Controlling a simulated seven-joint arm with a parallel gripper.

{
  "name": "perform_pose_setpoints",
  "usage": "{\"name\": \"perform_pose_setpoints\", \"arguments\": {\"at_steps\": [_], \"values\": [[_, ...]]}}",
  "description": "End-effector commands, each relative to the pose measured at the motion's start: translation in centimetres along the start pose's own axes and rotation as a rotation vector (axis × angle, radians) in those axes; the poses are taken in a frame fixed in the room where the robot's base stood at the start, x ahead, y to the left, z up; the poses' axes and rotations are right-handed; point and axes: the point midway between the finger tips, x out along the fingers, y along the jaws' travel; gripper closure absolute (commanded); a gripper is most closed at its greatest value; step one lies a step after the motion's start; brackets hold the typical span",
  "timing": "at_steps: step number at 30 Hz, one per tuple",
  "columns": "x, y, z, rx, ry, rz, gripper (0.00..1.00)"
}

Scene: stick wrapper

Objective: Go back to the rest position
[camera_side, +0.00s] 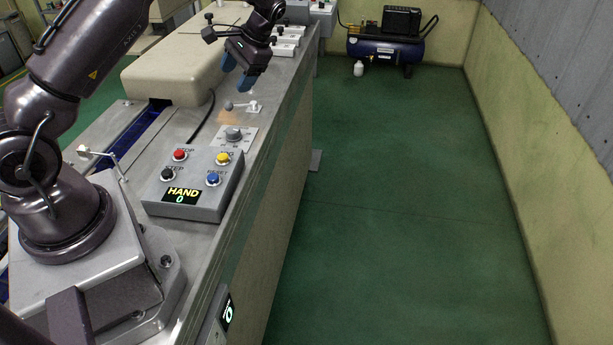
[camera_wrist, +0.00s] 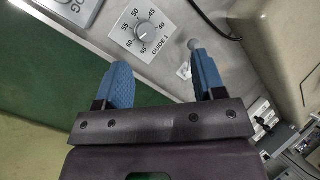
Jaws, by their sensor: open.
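My gripper (camera_side: 237,80) is at the upper middle of the side view, above the metal machine top. Its two blue fingers are apart with nothing between them. In the wrist view my gripper (camera_wrist: 165,82) also shows open and empty. Past the fingertips there is a dial labelled GUIDE 1 (camera_wrist: 140,28) with a number scale. In the side view the dial (camera_side: 234,134) sits behind the button box. A small lever with a round knob (camera_side: 229,106) stands on the machine top below my gripper, apart from it.
A grey button box (camera_side: 207,203) with red, yellow, black and blue buttons shows HAND 0. A beige cover (camera_side: 175,68) lies left of my gripper. Green floor (camera_side: 410,200) to the right is clear. A blue compressor (camera_side: 385,48) stands at the back.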

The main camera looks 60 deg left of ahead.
Motion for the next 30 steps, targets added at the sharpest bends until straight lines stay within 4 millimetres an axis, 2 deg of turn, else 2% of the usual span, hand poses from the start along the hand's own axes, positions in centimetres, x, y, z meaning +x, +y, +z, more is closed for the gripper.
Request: {"name": "perform_pose_setpoints", "arguments": {"at_steps": [1,6,11,15,18,24,27,30], "values": [[-1.6,0.9,1.3,-0.024,0.042,0.05,0.37],[-5.9,4.3,5.6,-0.073,0.164,0.188,0.37],[-9.5,7.6,10.4,-0.079,0.279,0.292,0.37],[-11.9,10.3,14.9,-0.063,0.382,0.357,0.37],[-13.0,12.0,18.2,-0.04,0.459,0.387,0.37],[-14.1,14.5,24.3,0.031,0.624,0.403,0.37],[-14.4,15.1,26.5,0.061,0.701,0.394,0.37],[-15.1,15.2,27.9,0.075,0.776,0.386,0.37]]}}
